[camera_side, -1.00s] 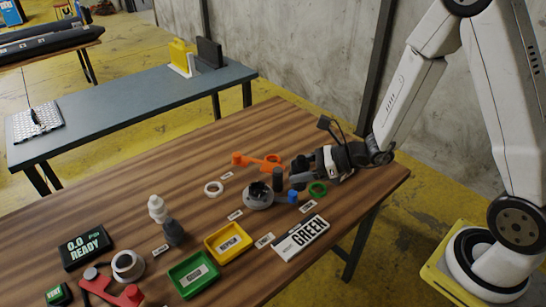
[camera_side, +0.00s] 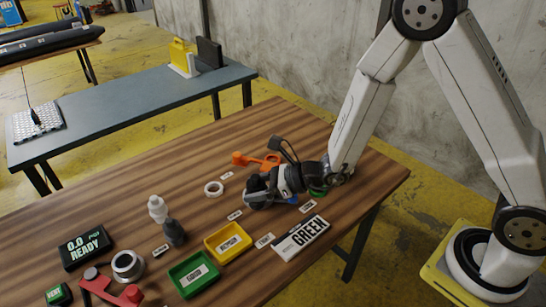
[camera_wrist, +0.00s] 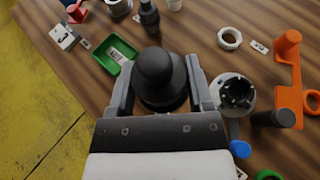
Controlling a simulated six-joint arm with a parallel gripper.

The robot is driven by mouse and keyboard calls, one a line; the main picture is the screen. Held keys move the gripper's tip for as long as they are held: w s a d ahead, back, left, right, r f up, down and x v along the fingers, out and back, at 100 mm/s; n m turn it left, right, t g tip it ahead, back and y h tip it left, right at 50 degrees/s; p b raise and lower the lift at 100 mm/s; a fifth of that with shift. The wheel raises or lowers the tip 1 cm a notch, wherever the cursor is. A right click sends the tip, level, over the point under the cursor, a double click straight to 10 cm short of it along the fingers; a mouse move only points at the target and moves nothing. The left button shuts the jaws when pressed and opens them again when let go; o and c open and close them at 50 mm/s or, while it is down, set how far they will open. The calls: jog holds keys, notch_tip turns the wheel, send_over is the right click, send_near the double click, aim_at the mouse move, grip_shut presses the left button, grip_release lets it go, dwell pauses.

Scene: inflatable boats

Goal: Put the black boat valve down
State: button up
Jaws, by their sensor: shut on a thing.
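In the wrist view the black boat valve (camera_wrist: 158,72), a dark rounded piece with a domed top, sits between the two fingers of my gripper (camera_wrist: 160,88). The fingers are shut on its sides. In the side view my gripper (camera_side: 256,192) is low over the middle right of the wooden table (camera_side: 130,215). I cannot tell whether the valve touches the table. A grey round fitting with a dark toothed opening (camera_wrist: 237,94) stands just right of the gripper in the wrist view. In the side view my gripper hides it.
An orange tool (camera_side: 256,160) and a white ring (camera_side: 213,188) lie behind the gripper. A dark cylinder (camera_wrist: 275,118) and blue knob (camera_wrist: 240,149) stand close right in the wrist view.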

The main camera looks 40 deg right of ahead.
jog(key=shift+a, duration=0.3)
jog(key=shift+w, duration=0.1)
jog(key=shift+w+f, duration=0.1)
jog(key=shift+w+a+f, duration=0.1)
jog(key=shift+w, duration=0.1)
jog(key=shift+w+a+f, duration=0.6)
jog(key=shift+w+f, duration=0.9)
jog(key=shift+w, duration=0.55)
jog(key=shift+w+a+f, duration=0.65)
jog(key=shift+w+f, duration=0.85)
jog(key=shift+w, duration=0.5)
jog(key=shift+w+a+f, duration=0.6)
jog(key=shift+w+f, duration=0.9)
jog(key=shift+w, duration=0.55)
